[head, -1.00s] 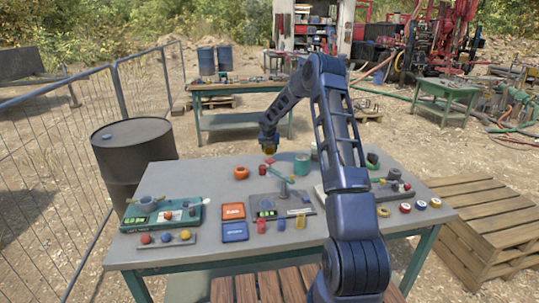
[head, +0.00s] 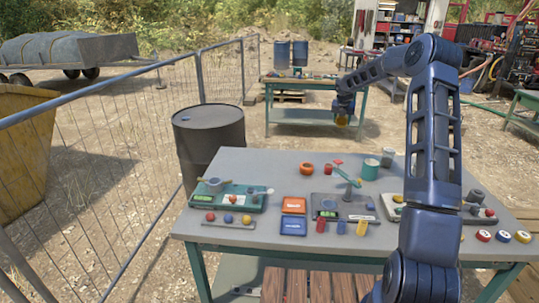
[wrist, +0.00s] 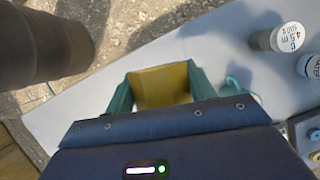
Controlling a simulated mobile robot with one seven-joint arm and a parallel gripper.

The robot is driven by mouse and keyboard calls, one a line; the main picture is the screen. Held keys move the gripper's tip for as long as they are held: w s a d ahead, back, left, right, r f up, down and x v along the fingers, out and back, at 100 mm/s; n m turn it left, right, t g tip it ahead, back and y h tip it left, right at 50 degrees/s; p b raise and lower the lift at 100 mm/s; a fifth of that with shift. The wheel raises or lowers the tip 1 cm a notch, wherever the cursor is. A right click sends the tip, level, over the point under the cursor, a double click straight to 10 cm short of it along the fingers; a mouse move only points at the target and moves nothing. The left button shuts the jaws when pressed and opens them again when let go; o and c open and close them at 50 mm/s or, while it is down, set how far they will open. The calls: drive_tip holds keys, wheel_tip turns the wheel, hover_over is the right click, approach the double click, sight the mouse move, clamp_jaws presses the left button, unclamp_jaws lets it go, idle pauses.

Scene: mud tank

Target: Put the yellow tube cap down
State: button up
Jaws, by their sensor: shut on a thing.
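My gripper (head: 342,114) hangs in the air beyond the far edge of the grey table (head: 262,165) in the head view, well above its top. It is shut on the yellow tube cap (head: 341,121), which shows small below the fingers. In the wrist view the cap (wrist: 161,85) shows as a yellow, box-like shape between two green fingers. The fingers hide its sides. The pale tabletop (wrist: 215,50) lies under it and to the right, apart from the cap.
A dark barrel (head: 208,140) stands left behind the table. Orange (head: 294,204) and blue (head: 293,226) trays lie in front. The back left tabletop is clear.

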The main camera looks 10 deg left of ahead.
drive_tip(key=s+a, duration=0.1)
drive_tip(key=a, duration=1.5)
drive_tip(key=n+y, duration=0.1)
drive_tip(key=n, duration=0.2)
hover_over(234, 170)
drive_tip(key=s, duration=0.1)
wheel_tip(234, 170, down, 20)
drive_tip(key=shift+s+a+r, duration=0.1)
drive_tip(key=shift+a, duration=0.05)
drive_tip(key=o, duration=1)
